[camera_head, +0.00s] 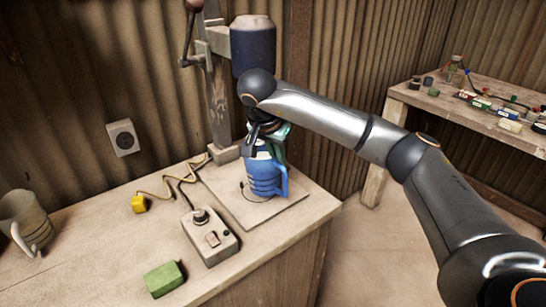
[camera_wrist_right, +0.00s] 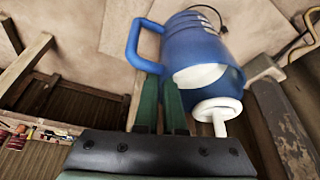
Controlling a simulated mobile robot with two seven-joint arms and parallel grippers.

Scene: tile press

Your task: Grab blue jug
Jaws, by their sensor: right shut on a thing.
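The blue jug (camera_head: 264,180) stands upright on the wooden base board under the press, its handle to the right. In the right wrist view the jug (camera_wrist_right: 195,45) shows its blue wall, handle and pale top. My right gripper (camera_head: 265,143) comes down on it from above. Its green fingers (camera_wrist_right: 162,85) are close together, shut on the jug's upper edge near the handle. The exact contact is partly hidden. My left gripper is not in view.
The press's dark cylinder (camera_head: 252,45) and wooden post (camera_head: 218,100) stand behind the jug. A control box (camera_head: 210,238), green block (camera_head: 163,278), yellow plug (camera_head: 139,204) and beige mug (camera_head: 25,222) are on the table. A shelf (camera_head: 470,115) with small items stands at right.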

